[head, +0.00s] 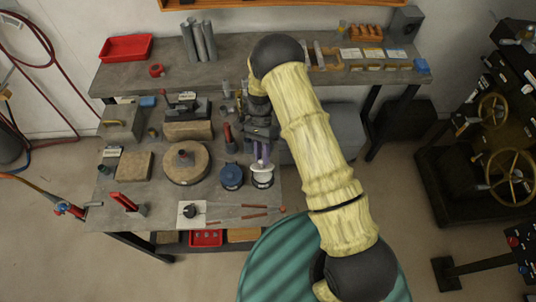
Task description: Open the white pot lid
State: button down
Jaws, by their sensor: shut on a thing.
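The white pot (262,184) stands near the right edge of the grey workbench, just right of a blue lidded pot (232,176). The white pot lid (263,174) is at the top of the pot. My gripper (262,163) points down from above, its purple fingers shut on the lid at its top. The grip itself is small in the head view, and the fingers partly hide the lid's top. I cannot tell whether the lid is seated on the pot or slightly raised.
A round wooden block (186,163) lies left of the pots. A white plate with a dark knob (191,210) and red-handled tools (254,215) lie in front. A red-handled upright tool (228,136) stands close behind the blue pot. The bench is crowded.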

jog(key=shift+s+a, duration=0.1)
jog(key=shift+a, duration=0.05)
jog(key=c, duration=1.2)
grip_release()
jog(key=shift+w+r, duration=0.2)
jog(key=shift+w, duration=0.15)
jog(key=b+v, duration=0.5)
jog(key=v, duration=1.1)
jog(key=shift+w+r, duration=0.2)
jog(key=shift+w, duration=0.15)
jog(key=shift+s, duration=0.1)
